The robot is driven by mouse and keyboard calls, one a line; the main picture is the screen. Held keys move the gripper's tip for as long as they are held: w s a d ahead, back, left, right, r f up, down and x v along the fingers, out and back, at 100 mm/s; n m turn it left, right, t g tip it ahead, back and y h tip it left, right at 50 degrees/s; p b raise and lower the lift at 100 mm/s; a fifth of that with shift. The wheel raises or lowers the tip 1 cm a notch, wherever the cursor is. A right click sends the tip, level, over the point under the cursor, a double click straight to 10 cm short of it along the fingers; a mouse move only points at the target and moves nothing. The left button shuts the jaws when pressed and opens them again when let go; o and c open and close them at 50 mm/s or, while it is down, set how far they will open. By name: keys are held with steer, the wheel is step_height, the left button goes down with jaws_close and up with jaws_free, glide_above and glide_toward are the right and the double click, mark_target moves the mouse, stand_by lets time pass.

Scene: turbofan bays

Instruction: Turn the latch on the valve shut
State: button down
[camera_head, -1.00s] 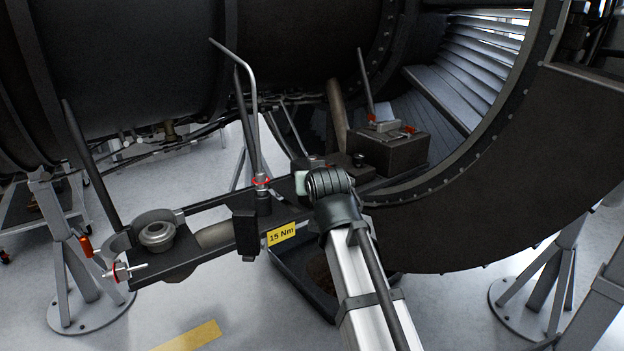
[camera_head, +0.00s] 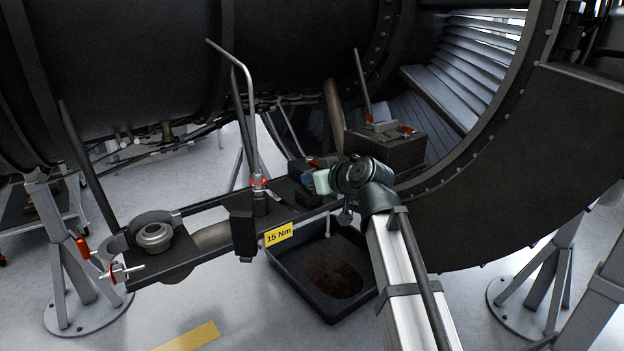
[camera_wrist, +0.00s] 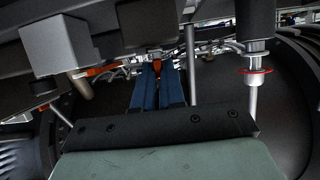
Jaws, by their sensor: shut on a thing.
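My gripper (camera_head: 308,179) is at the middle of the dark bracket (camera_head: 208,262), beside a small dark block that I take to be the valve (camera_head: 300,168). In the wrist view its two blue fingers (camera_wrist: 157,72) are close together and shut on a small red-orange piece (camera_wrist: 156,57), seemingly the latch. A bit of red (camera_head: 314,163) also shows beside the block in the head view. My wrist and fingers hide most of the latch there, so its exact angle cannot be told.
A bent grey rod with a red ring (camera_head: 260,182) stands left of my gripper. A box with red clips (camera_head: 385,150) and an upright rod is behind to the right. A black drip tray (camera_head: 290,285) lies below. The engine cowl (camera_head: 520,190) curves close on the right.

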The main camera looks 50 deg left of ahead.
steer(key=shift+w+a+r, duration=0.1)
steer(key=shift+a+r, duration=0.05)
steer(key=shift+a, duration=0.05)
stand_by(0.3)
steer(key=c, duration=1.2)
jaws_free()
steer(key=shift+d, duration=0.1)
steer(key=v, duration=1.3)
steer(key=shift+w+d, duration=0.1)
steer(key=shift+d, duration=0.25)
